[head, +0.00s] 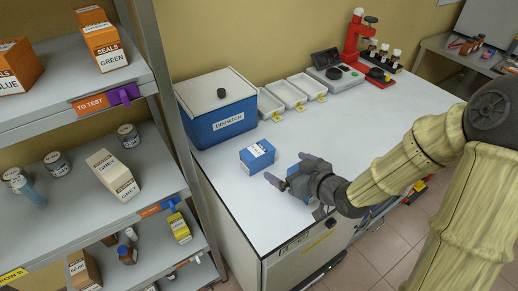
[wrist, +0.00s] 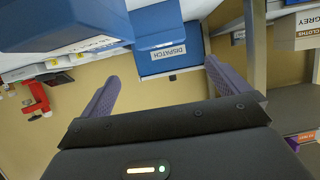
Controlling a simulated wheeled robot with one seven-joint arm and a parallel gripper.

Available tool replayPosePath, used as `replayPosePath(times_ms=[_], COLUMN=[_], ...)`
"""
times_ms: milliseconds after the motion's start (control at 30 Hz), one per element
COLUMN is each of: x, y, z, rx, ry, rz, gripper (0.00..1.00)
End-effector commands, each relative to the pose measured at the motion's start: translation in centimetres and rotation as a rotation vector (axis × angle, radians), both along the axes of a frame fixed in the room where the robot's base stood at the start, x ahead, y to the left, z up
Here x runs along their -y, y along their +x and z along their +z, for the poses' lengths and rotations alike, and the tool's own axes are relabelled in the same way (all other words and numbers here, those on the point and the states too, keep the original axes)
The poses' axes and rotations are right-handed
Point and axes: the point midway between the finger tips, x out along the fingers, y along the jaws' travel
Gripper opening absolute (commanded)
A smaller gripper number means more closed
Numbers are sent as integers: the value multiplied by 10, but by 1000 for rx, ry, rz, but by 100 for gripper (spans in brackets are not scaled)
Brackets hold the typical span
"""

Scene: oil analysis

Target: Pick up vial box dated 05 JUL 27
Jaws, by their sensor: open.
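A blue vial box (head: 257,157) with a white label on top sits on the white worktop, in front of the dispatch box. Its date is too small to read. My gripper (head: 287,170) is open just right of it, low over the worktop. Some blue shows at my gripper, perhaps a second box mostly hidden by it; I cannot tell. In the wrist view, a blue box (wrist: 55,22) with a white label seen at a slant fills the upper left, beyond the left finger. Nothing is seen held between the purple fingers of my gripper (wrist: 160,85).
The blue DISPATCH box (head: 218,118) stands behind, also in the wrist view (wrist: 168,50). White trays (head: 287,94), a grey device (head: 335,75) and a red stand (head: 355,40) line the back. Shelves (head: 110,190) with boxes and jars stand left.

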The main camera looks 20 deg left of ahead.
Motion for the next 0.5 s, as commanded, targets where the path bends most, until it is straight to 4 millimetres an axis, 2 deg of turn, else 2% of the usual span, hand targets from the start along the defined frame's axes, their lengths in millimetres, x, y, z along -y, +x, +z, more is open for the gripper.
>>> replayPosePath(times_ms=[367,500], x=[-10,-18], y=[-4,1], z=[0,-4], rx=[1,1], ry=[3,3], rz=[22,24], gripper=[100,100])
